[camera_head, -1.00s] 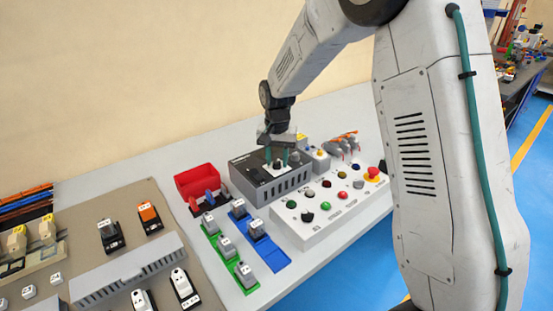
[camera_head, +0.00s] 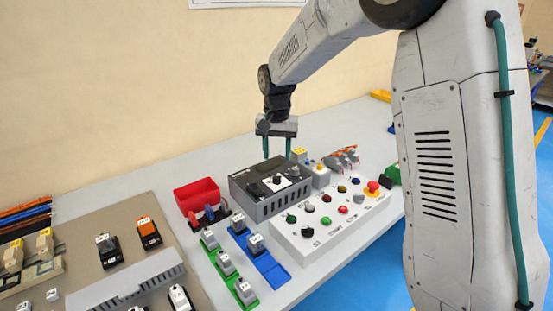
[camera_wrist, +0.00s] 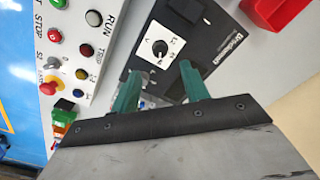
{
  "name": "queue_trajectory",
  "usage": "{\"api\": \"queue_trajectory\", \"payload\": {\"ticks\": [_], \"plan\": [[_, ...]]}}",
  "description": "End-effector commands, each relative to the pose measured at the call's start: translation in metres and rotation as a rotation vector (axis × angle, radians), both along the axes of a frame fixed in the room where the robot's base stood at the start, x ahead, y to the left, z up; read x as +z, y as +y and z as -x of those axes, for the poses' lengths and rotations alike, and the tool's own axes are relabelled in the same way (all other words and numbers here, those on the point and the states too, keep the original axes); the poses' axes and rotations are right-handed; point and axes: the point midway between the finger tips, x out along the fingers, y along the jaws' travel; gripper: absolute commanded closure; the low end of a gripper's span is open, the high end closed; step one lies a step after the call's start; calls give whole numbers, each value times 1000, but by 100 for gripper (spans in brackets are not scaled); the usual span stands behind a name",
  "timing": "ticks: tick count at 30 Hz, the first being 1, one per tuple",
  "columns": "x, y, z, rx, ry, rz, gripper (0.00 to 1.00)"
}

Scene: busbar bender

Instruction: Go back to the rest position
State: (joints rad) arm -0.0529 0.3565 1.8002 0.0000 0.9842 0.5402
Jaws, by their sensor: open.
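My gripper (camera_head: 277,148) is open and empty, with its two green fingers pointing down above the dark grey control box (camera_head: 270,208). The box has a black knob on a white square plate on its top. In the wrist view the knob plate (camera_wrist: 158,47) lies beyond the two spread fingers (camera_wrist: 160,88), apart from them. Nothing is between the fingers.
A white button panel (camera_head: 325,228) with coloured buttons and a red knob stands in front of the box. A red bin (camera_head: 197,195), a blue tray (camera_head: 268,265) and a green tray (camera_head: 222,280) lie to the left.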

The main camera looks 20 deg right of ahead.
Motion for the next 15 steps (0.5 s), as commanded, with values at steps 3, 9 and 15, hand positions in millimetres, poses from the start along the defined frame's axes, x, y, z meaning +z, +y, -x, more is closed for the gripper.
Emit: {"api": "queue_trajectory", "payload": {"ticks": [3, 9, 15], "plan": [[0, 0, 0, 0, 0, 0, 55], [0, 0, 0, 0, 0, 0, 55], [-3, 0, 6, 59, 22, 1, 55]]}}
